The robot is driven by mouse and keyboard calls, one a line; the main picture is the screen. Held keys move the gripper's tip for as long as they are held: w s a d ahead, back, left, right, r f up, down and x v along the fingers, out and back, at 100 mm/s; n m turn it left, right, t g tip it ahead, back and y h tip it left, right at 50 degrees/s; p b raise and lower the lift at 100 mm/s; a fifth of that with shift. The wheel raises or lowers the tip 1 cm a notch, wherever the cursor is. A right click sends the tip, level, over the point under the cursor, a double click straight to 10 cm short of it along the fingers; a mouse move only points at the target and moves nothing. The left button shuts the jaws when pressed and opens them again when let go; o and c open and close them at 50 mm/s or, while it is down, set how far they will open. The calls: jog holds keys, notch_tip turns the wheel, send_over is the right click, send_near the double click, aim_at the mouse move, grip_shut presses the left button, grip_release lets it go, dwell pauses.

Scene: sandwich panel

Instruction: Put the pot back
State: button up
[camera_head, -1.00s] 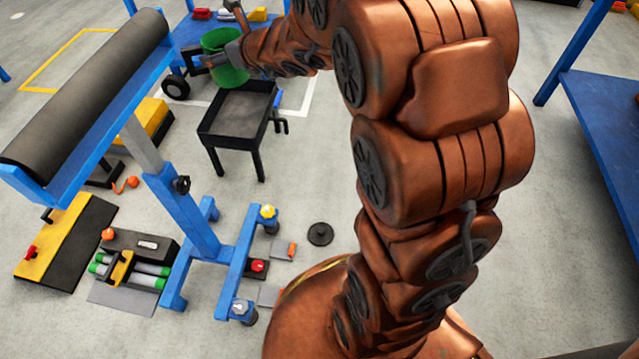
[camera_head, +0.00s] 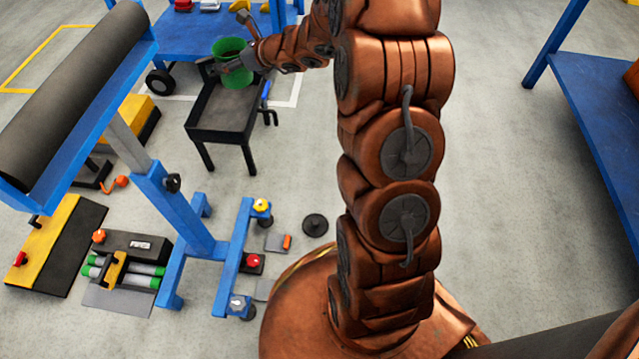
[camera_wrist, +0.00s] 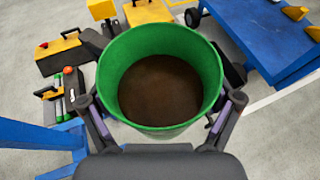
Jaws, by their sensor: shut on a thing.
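The green pot (camera_head: 234,76) shows at the upper left of the head view, at the end of my arm, over the far part of a small black tray table (camera_head: 232,112). In the wrist view the pot (camera_wrist: 207,62) is upright, open at the top, with brown inside. My gripper (camera_wrist: 160,118) has one finger on each side of the pot and is shut on it. In the head view my gripper (camera_head: 234,66) is partly hidden by the pot and my wrist. I cannot tell whether the pot's base touches the tray.
A blue stand with a dark roller (camera_head: 75,85) rises at left. A blue cart (camera_head: 190,38) is behind the tray table. A blue table (camera_head: 605,135) stands at right. Tool boxes (camera_head: 130,270) lie on the floor at lower left. The floor between is mostly clear.

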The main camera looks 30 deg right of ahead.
jog(key=s+d+f+n+y, duration=0.1)
jog(key=s+d+f, duration=0.2)
jog(key=d+f, duration=0.75)
jog(key=s+d+f, duration=0.4)
jog(key=d+f, duration=0.3)
jog(key=f, duration=0.7)
jog(key=s+d+f+g+y+b, duration=0.1)
jog(key=s+d+f, duration=0.1)
jog(key=s+f, duration=0.85)
jog(key=s+d+f, duration=0.3)
jog(key=s+f, duration=0.7)
jog(key=s, duration=0.1)
jog(key=shift+n, duration=0.5)
jog(key=shift+w+a+f+b, duration=0.85)
jog(key=shift+w+b, duration=0.55)
jog(key=shift+w, duration=1.15)
jog(key=shift+w+a+f+b, duration=0.8)
jog(key=shift+w+b, duration=0.65)
jog(key=shift+w, duration=1.15)
jog(key=shift+w+a+f+b, duration=0.85)
jog(key=shift+w+b, duration=0.55)
jog(key=shift+w, duration=1.15)
jog(key=shift+f, duration=0.15)
jog(key=o, duration=1.5)
jog(key=shift+o, duration=0.2)
